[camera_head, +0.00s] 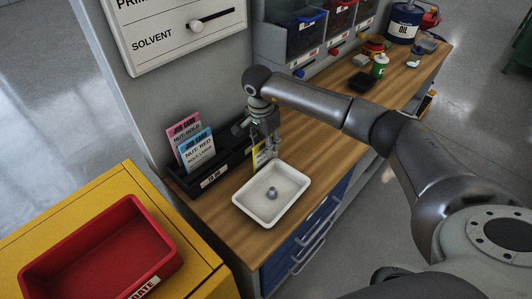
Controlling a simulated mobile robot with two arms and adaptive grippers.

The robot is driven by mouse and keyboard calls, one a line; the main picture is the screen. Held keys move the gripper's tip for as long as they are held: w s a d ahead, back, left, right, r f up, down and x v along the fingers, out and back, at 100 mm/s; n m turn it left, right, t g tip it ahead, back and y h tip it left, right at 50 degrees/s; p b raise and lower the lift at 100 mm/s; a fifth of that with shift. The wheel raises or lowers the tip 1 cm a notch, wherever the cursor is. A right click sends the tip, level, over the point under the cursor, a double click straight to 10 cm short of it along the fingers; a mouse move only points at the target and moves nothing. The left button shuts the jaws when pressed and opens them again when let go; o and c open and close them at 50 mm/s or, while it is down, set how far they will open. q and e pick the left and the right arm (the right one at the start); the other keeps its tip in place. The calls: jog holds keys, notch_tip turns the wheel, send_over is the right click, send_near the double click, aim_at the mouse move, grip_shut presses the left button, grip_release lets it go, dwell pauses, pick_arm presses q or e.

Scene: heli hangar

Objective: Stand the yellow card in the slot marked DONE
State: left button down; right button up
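The yellow card (259,157) stands roughly upright at the right end of the black card rack (229,166), just behind the white tray. My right gripper (271,150) points down at the card's upper right edge and covers part of it. I cannot tell whether its fingers are closed on the card, or whether the card's lower edge is in a slot. A pink card (183,131) and a blue card (197,148) stand in the rack's left part. A white label (213,177) there is too small to read surely; no DONE mark is legible. My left gripper is out of view.
A white tray (250,211) with a metal nut (271,192) sits right in front of the rack. A red tray (124,220) lies on the yellow cabinet at lower left. Bins, a green-capped bottle (379,66) and a blue oil can (404,22) stand farther back.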

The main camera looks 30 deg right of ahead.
jog(key=shift+f, duration=0.25)
dwell(0.4)
grip_shut()
